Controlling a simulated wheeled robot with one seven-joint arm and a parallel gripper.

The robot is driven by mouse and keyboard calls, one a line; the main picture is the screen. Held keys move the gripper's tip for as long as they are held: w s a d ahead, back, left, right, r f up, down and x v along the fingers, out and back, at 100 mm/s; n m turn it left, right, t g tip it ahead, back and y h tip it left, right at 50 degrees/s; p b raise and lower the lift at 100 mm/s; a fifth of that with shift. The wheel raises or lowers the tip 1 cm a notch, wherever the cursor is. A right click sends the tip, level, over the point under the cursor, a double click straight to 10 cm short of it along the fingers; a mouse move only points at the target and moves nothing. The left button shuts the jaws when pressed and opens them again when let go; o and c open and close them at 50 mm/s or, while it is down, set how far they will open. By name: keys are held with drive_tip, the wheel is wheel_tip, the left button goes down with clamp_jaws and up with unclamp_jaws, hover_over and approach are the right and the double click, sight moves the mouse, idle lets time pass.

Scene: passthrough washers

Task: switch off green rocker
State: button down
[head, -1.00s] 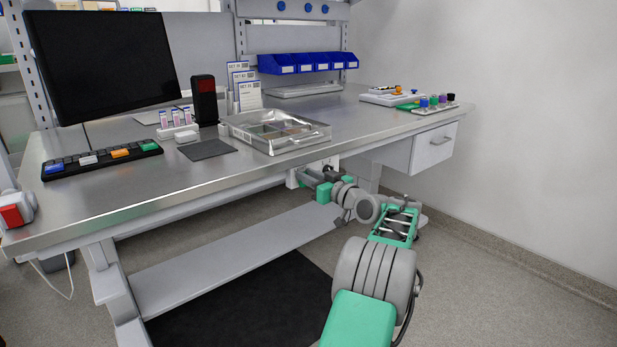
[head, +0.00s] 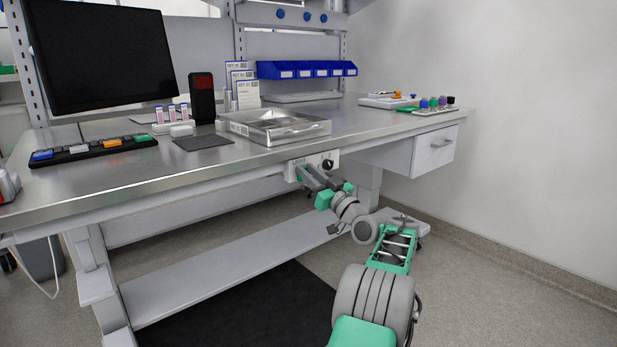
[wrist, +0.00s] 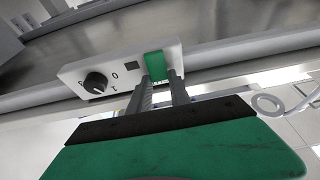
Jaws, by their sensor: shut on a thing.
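A white control panel (wrist: 112,76) is fixed under the front edge of the workbench; it also shows in the head view (head: 312,164). The green rocker (wrist: 155,65) is at the panel's right end in the wrist view. My gripper (wrist: 160,77) has one finger on each side of the rocker's lower part and is shut on it with a gap between the fingers. In the head view, my gripper (head: 305,172) reaches up to the panel and hides the rocker. Which way the rocker is tipped I cannot tell.
A black rotary knob (wrist: 95,82) and a small dark square (wrist: 132,64) sit beside the rocker. The bench top (head: 190,165) overhangs close above. A drawer unit (head: 434,150) hangs to the right, and a lower shelf (head: 215,260) runs below.

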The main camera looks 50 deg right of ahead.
drive_tip(key=c, duration=1.2)
unclamp_jaws()
drive_tip(key=shift+s, duration=0.15)
drive_tip(key=p+v, duration=0.1)
drive_tip(key=v, duration=0.6)
drive_tip(key=shift+s, duration=0.3)
drive_tip(key=shift+f, duration=0.15)
